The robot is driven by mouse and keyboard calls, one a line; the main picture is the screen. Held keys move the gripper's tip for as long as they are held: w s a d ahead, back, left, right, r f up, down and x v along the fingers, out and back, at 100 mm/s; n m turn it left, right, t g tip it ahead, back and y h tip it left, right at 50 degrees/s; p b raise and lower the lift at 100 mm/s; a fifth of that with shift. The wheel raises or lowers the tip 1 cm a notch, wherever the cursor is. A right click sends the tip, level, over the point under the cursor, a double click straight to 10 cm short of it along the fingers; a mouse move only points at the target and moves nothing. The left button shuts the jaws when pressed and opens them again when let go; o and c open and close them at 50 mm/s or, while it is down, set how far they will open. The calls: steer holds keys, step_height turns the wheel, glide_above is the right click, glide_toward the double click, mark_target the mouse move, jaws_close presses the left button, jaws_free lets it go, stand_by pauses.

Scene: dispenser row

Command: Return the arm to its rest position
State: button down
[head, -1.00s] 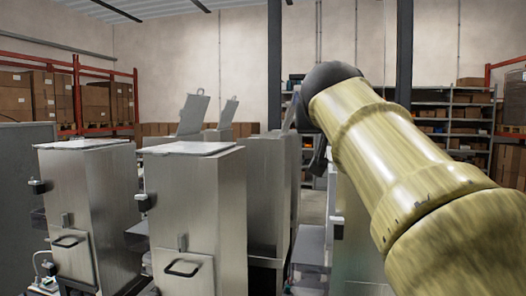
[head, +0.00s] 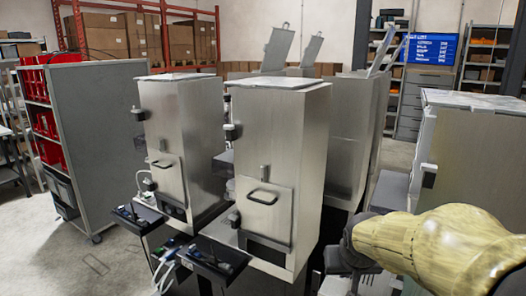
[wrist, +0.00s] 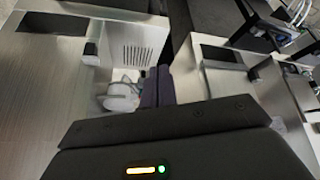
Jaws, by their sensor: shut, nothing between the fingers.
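My arm (head: 430,242), with a yellow-patterned sleeve and a dark grey wrist, reaches in from the lower right of the head view. Its dark end is low, in front of the dispensers. In the wrist view my gripper (wrist: 158,84) is shut and empty, its two dark fingers side by side. The fingers point over a metal dispenser with a vented panel (wrist: 137,56). A whitish rounded object (wrist: 121,97) lies just left of the fingers; I cannot tell what it is. The fingertips are not clear in the head view.
Steel dispensers stand in a row, two at the front (head: 180,135) (head: 272,150) with small black trays (head: 213,258) low before them. Another metal cabinet (head: 470,160) stands close beyond my arm at the right. A grey cart with red bins (head: 95,140) is at left, with open floor before it.

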steer(key=s+a+f+g+y, duration=0.1)
steer(key=s+a+f+g, duration=0.2)
steer(key=s+f, duration=0.8)
steer(key=shift+s+f+n, duration=0.2)
steer(key=shift+f+n, duration=0.2)
steer(key=shift+a, duration=0.1)
